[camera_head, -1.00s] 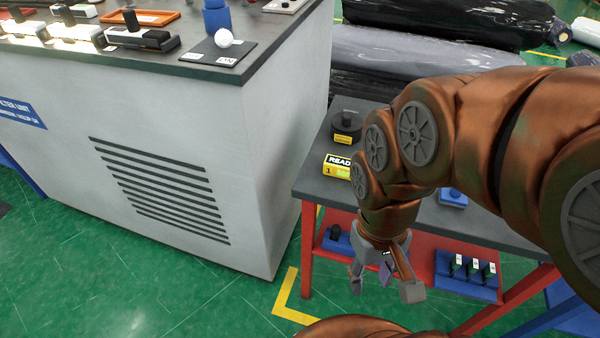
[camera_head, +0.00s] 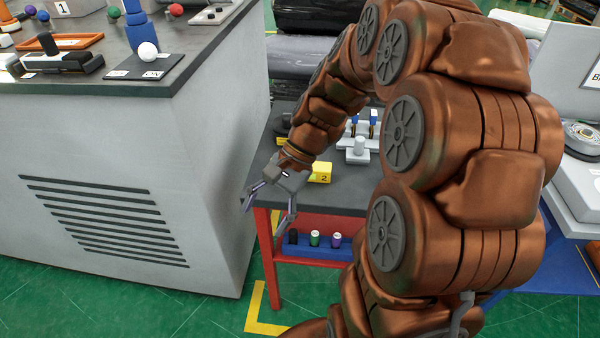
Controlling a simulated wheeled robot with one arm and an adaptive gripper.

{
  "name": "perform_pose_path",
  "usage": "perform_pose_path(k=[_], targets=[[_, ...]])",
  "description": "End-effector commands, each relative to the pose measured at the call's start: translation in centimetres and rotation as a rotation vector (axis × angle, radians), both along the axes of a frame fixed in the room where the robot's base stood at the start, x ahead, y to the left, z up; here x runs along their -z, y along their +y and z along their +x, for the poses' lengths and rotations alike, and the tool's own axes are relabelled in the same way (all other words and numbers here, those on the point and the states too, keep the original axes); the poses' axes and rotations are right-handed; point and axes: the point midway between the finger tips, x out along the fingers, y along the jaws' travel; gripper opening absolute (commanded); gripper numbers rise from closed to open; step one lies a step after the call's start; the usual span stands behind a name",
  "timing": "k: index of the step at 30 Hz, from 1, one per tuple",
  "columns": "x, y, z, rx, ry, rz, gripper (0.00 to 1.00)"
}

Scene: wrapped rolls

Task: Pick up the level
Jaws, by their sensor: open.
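I cannot make out a level for certain in the head view; my arm hides part of the table. My gripper (camera_head: 268,210) is open and empty, with its fingers pointing down at the near left corner of the red-legged table (camera_head: 350,192). It is between that table and the grey cabinet. A yellow block marked 2 (camera_head: 320,172) lies on the dark tabletop just right of my gripper. A white fixture with blue-topped posts (camera_head: 358,148) stands farther back on the table, partly beside my arm.
The grey cabinet (camera_head: 110,150) fills the left. A blue rack (camera_head: 315,246) with small coloured-top items sits on the red lower shelf. Green floor is clear in front.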

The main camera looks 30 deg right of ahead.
Motion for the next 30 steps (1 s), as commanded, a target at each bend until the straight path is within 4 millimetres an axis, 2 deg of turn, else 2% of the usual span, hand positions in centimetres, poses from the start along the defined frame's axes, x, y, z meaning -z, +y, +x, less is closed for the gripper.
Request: perform_pose_path(k=[3,8,12,18,21,26,30], targets=[[0.8,-2.8,3.1,0.188,0.041,0.094,0.73],[1.8,-7.2,6.6,0.429,0.095,0.228,0.73],[2.8,-12.3,8.9,0.638,0.134,0.349,0.73],[4.3,-19.8,10.6,0.894,0.172,0.507,0.73],[5.0,-22.5,10.8,0.981,0.187,0.564,0.73],[5.5,-24.8,10.9,1.052,0.195,0.613,0.73],[5.8,-24.7,11.4,1.064,0.199,0.623,0.73]])
